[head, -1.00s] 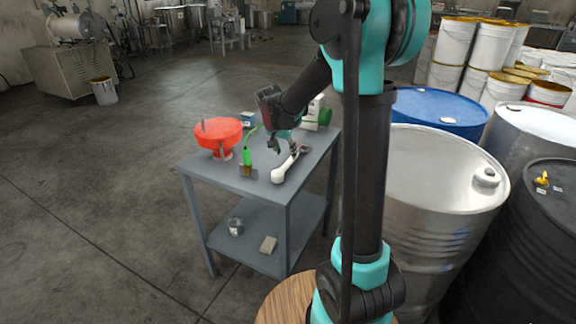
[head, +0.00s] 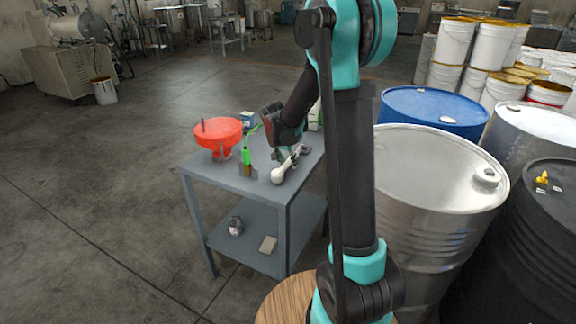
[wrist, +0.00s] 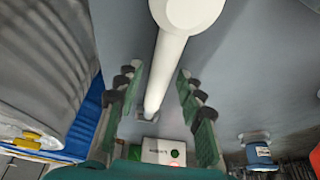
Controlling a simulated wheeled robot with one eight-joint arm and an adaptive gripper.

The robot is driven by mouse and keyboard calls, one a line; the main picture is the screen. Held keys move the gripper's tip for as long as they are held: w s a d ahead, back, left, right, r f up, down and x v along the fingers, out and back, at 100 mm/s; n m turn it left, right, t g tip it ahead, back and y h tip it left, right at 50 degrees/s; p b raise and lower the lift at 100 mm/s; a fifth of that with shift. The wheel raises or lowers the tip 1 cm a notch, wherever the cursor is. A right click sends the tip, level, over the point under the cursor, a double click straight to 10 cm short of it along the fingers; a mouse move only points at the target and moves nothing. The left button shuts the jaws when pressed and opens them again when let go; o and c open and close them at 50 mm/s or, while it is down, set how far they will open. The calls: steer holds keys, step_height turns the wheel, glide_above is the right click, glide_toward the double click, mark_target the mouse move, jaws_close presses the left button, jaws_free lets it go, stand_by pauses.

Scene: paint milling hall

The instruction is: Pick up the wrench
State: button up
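A long white tool with a thick rounded end (head: 279,175) lies on the grey table, its far end near a small grey-brown piece. It is the most wrench-like thing I see, though its jaw is not clear. In the wrist view its white shaft (wrist: 162,75) runs between the fingers of my gripper (wrist: 158,98). My gripper is open, with a gap on both sides of the shaft. In the head view my gripper (head: 282,154) is low over the tool's middle. I cannot tell the exact height between fingers and shaft.
A can (head: 235,226) and a block (head: 268,244) sit on the lower shelf. Metal drums (head: 440,180) stand right.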

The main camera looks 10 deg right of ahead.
jaws_close()
